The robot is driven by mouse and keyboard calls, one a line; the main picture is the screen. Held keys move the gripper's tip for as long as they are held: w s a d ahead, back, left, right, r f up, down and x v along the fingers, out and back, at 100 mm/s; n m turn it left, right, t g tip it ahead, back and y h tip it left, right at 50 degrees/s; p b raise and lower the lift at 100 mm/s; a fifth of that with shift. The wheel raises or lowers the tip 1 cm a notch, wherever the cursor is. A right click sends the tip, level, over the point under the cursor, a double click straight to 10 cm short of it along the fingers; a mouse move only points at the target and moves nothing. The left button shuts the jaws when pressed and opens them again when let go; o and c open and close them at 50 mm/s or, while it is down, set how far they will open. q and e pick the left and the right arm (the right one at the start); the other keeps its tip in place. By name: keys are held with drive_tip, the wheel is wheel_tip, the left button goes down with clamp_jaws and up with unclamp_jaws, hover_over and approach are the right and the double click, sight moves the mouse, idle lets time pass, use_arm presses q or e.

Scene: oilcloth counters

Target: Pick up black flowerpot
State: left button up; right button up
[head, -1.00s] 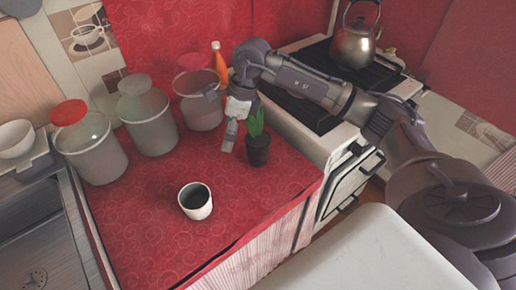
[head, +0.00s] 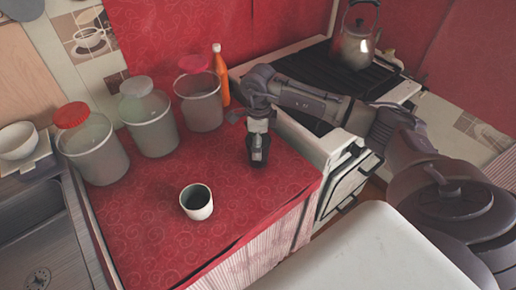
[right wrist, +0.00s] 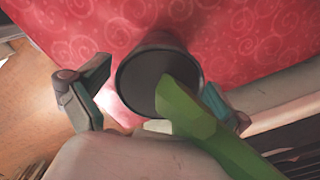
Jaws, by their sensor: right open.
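The black flowerpot (right wrist: 158,42) shows in the right wrist view, seen from above, with thick green leaves (right wrist: 185,112) rising out of it towards the camera. My right gripper (right wrist: 160,105) is open there, one finger left of the pot and the other to its right, partly behind the leaves. I cannot tell whether either finger touches the pot. In the head view my right gripper (head: 258,145) points down over the counter's right part and hides most or all of the pot and plant. My left gripper is not in view.
A white cup (head: 197,203) stands on the red counter (head: 150,225), left of and nearer than the gripper. Several lidded jars (head: 148,115) and an orange bottle (head: 221,80) line the back. The stove (head: 310,75) with a kettle (head: 357,42) is to the right.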

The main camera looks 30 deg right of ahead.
drive_tip(key=shift+a+f+p, duration=0.1)
drive_tip(key=shift+f+p, duration=0.2)
drive_tip(key=shift+f, duration=1.65)
drive_tip(key=shift+s, duration=0.1)
drive_tip(key=c, duration=1.2)
